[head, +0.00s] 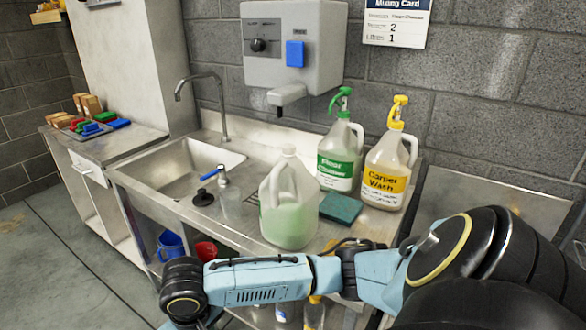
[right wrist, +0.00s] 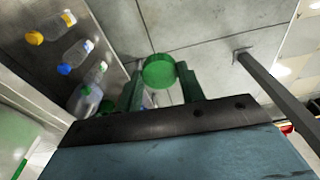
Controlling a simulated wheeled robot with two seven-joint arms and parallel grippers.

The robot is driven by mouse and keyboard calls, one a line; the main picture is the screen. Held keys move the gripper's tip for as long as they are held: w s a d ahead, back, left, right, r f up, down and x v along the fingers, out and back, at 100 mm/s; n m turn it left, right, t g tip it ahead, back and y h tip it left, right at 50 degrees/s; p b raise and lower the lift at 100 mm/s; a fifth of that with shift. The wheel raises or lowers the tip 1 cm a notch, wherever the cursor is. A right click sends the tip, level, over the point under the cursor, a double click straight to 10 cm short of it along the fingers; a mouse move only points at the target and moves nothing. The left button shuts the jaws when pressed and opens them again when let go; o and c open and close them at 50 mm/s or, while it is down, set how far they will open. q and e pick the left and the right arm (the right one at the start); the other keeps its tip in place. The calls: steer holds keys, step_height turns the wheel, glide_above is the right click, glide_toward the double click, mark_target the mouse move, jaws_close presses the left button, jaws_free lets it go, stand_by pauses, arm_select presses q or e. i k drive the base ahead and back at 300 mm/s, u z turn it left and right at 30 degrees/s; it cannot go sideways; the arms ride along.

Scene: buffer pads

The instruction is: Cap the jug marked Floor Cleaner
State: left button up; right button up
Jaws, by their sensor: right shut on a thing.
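A translucent jug (head: 288,212) with green liquid stands upright at the front of the steel counter, with a bare white neck. Any label on it faces away. Behind it is a bottle (head: 341,155) labelled Floor Cleaner, with a green trigger sprayer. In the right wrist view, my right gripper (right wrist: 160,80) is shut on a round green cap (right wrist: 158,70), held between its two green fingers. The cap is over the floor, apart from the jug. The right gripper is out of the head view, below its lower edge. My left gripper is not in view.
A Carpet Wash bottle (head: 387,170) with a yellow sprayer and a green sponge (head: 340,208) stand near the jug. The sink (head: 185,168) and faucet (head: 213,100) are left. A dispenser (head: 294,48) hangs above.

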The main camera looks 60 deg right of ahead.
mark_target(288, 197)
steer(key=z, duration=1.35)
